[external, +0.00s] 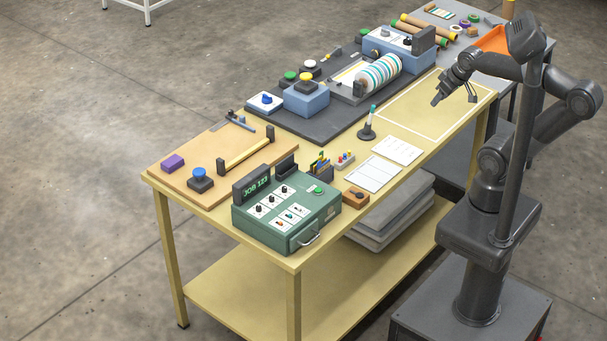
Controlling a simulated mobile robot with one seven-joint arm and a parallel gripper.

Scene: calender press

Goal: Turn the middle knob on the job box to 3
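The job box (290,228) is a green box at the near end of the yellow table. A dark display on its back edge reads "JOB 123". Three small dark knobs stand in a slanted row on white plates on its top, the middle knob (271,199) between the other two. The knob's pointer and numbers are too small to read. My gripper (455,101) is open and empty. It hangs above the far right part of the table, well away from the job box.
Between gripper and box stand a stamp-like holder (367,125), white sheets (397,149), a small pen rack (320,168) and an orange-brown block (355,197). A blue press with a striped roller (380,73) stands behind. A wooden board (207,154) lies left of the box.

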